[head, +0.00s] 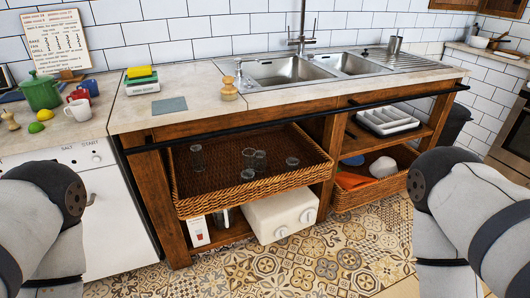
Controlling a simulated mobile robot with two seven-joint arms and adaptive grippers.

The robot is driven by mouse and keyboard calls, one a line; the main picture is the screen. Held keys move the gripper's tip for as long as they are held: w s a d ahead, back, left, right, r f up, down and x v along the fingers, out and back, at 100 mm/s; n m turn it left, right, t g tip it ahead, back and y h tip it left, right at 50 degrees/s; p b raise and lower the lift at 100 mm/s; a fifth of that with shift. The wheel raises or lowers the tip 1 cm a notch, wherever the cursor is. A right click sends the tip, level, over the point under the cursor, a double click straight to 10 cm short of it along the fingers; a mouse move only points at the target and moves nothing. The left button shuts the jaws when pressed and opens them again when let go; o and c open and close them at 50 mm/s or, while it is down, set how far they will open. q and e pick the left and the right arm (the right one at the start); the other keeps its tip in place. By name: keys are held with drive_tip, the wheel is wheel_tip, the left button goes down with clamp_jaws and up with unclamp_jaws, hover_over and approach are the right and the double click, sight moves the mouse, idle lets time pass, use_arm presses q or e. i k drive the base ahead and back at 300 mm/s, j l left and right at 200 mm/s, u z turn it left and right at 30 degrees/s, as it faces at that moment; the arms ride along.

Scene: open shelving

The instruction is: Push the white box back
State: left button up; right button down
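A white box (285,214) with round knobs on its front is on the bottom level of the wooden sink unit, below a wicker tray. Its front end sticks out past the tray's front edge, over the patterned floor. The tray hides its rear part. Parts of both my arms show at the left and right picture edges, apart from the box. Neither of my grippers is in view.
The wicker tray (255,196) holds several glasses and juts out above the box. A small white carton (198,231) stands to the box's left. Another basket (362,196) is to its right. The tiled floor (310,262) in front is clear.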

sight(264, 216)
drive_tip(key=i+l, duration=0.2)
drive_tip(key=l, duration=0.15)
drive_tip(key=i+l, duration=0.4)
drive_tip(key=i, duration=0.15)
drive_tip(key=i+l, duration=0.15)
drive_tip(key=i, duration=0.25)
